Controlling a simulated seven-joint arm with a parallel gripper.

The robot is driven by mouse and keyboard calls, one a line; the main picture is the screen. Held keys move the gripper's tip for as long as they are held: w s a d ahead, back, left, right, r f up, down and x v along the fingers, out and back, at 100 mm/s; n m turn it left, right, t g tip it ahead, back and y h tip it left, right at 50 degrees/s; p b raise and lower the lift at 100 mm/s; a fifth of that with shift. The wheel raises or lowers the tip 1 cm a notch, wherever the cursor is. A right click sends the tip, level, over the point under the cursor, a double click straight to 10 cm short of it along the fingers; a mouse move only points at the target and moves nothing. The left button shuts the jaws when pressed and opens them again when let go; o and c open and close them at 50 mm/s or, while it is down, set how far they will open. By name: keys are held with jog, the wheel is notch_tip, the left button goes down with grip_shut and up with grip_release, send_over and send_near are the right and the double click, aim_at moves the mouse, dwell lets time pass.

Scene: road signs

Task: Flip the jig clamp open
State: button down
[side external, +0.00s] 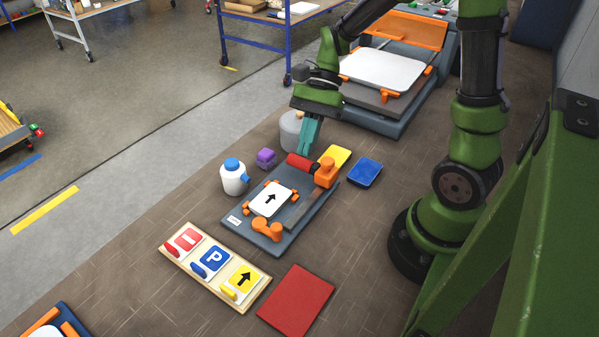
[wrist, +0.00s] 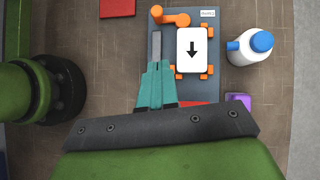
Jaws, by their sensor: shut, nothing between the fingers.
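The jig (side external: 242,222) is a dark blue-grey plate holding a white arrow sign (side external: 270,199) among orange clips; the sign also shows in the wrist view (wrist: 192,48). The clamp has an orange block (side external: 325,172) at the far end, with a red handle (side external: 299,161) pointing left. A grey bar (side external: 306,205) runs along the jig's right side toward an orange rounded piece (side external: 267,230). My gripper (side external: 305,148) is shut and empty, just above the red handle; I cannot tell if they touch. In the wrist view, my gripper (wrist: 158,66) hides the orange block and part of the handle.
A white bottle with blue cap (side external: 233,178), purple block (side external: 266,158) and grey cylinder (side external: 291,131) stand left of the jig. Yellow (side external: 336,156) and blue (side external: 365,172) pieces lie beyond. A sign tray (side external: 179,258) and red plate (side external: 296,299) lie in front.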

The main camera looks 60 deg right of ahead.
jog(key=shift+f, duration=0.1)
send_near(266, 225)
jog(key=s, duration=0.2)
jog(key=s+d+f, duration=0.1)
jog(key=shift+s, duration=0.25)
jog(key=a, duration=0.1)
jog(key=a+f, duration=0.1)
jog(key=a, duration=0.1)
jog(key=shift+s+a+f, duration=0.3)
jog(key=shift+a, duration=0.45)
